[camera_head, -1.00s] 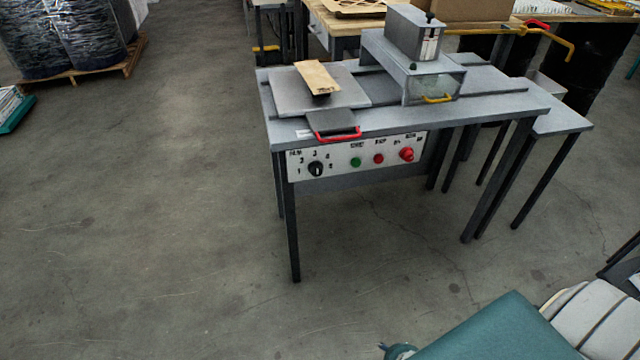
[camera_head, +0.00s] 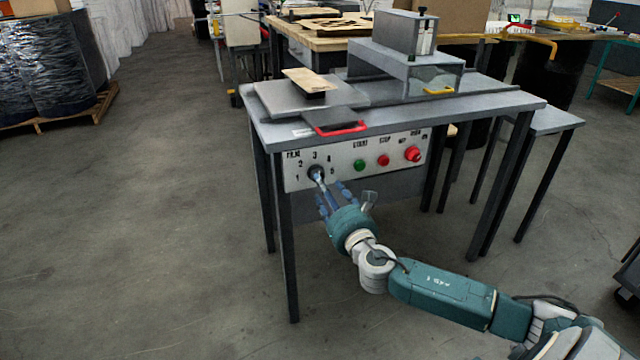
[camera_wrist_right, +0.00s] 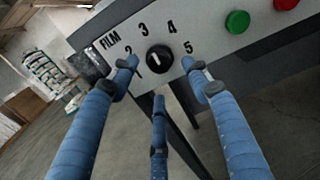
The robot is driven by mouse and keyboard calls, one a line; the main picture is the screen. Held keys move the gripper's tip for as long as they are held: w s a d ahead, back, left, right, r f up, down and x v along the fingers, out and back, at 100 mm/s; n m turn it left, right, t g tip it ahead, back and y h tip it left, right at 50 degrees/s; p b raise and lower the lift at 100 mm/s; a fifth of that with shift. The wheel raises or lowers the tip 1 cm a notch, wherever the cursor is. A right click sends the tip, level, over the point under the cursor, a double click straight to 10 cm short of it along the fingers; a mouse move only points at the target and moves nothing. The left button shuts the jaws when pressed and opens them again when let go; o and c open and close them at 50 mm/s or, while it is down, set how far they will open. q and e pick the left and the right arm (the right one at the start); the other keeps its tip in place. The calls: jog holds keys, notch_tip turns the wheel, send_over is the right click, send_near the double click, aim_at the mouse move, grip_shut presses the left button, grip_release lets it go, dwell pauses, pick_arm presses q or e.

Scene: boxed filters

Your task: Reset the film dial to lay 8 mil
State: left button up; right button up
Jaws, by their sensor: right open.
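The film dial (camera_head: 316,172) is a round black knob on the white front panel of the machine. In the right wrist view the dial (camera_wrist_right: 159,58) has a short white mark and the numbers 1 to 5 around it. I cannot tell surely which number the mark points at. My right gripper (camera_head: 322,184) is at the dial, coming from below right. In the wrist view its blue fingers (camera_wrist_right: 161,76) are spread open, two either side of the knob and one below, not closed on it. My left gripper is not in view.
A green button (camera_head: 359,165), a red button (camera_head: 383,160) and a larger red knob (camera_head: 413,154) sit right of the dial. A red handle (camera_head: 341,128) juts out above the panel. The grey table (camera_head: 450,112) has legs below the panel. Floor to the left is clear.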

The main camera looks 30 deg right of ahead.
pick_arm(q)
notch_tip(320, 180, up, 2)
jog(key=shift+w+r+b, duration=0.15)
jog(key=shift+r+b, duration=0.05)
jog(key=shift+b, duration=0.1)
pick_arm(e)
jog(key=x, duration=0.5)
jog(key=shift+w+f, duration=0.1)
jog(key=shift+w, duration=0.15)
jog(key=shift+s+d, duration=0.1)
jog(key=shift+s, duration=0.05)
jog(key=c, duration=1.1)
